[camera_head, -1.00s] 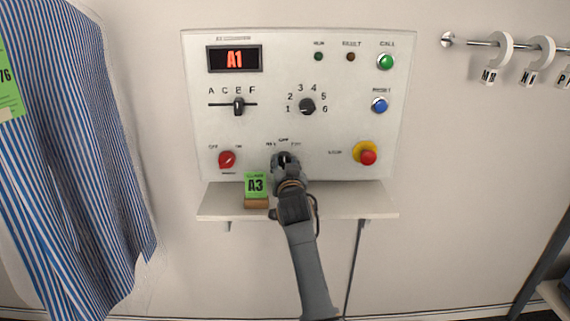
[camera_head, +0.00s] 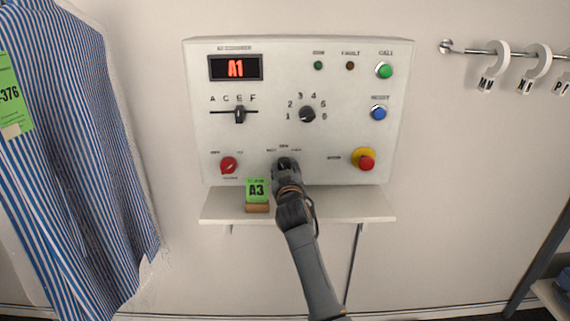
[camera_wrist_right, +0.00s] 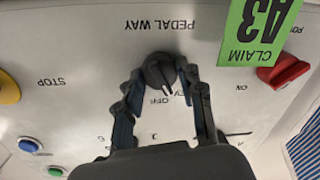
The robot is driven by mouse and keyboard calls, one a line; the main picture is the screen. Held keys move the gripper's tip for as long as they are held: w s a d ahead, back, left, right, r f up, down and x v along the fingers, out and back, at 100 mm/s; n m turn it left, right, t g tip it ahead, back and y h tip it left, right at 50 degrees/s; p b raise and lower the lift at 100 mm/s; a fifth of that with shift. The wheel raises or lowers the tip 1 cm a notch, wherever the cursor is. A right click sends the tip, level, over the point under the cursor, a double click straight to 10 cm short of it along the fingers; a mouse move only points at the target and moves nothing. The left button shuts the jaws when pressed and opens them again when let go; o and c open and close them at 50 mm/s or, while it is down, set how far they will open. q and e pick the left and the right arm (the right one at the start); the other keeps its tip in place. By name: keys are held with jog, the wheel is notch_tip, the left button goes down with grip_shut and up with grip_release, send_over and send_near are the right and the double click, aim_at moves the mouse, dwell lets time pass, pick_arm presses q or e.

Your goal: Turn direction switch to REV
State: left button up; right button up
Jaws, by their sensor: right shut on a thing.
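The direction switch is a dark round knob (camera_wrist_right: 160,70) low on the white control panel (camera_head: 330,85). In the head view the knob is mostly hidden by my right gripper (camera_head: 286,165). In the wrist view, which shows the panel upside down, my right gripper (camera_wrist_right: 160,82) has one finger on each side of the knob and is shut on it. A pale pointer mark on the knob points near the OFF label, seemingly a little toward the partly hidden REV lettering. My left gripper is not in view.
A red knob (camera_head: 229,165) and a green A3 claim tag (camera_head: 257,190) are left of my gripper, the tag on a shelf (camera_head: 350,205). A red stop button (camera_head: 366,162) is to the right. A striped shirt (camera_head: 75,150) hangs at the left.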

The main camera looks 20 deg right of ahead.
jog(key=shift+r+n+p, duration=0.1)
jog(key=shift+n+p, duration=0.5)
jog(key=shift+n, duration=0.6)
jog(key=o, duration=1.1)
jog(key=shift+c, duration=0.2)
jog(key=shift+o, duration=0.6)
jog(key=shift+w, duration=0.1)
jog(key=v, duration=1.2)
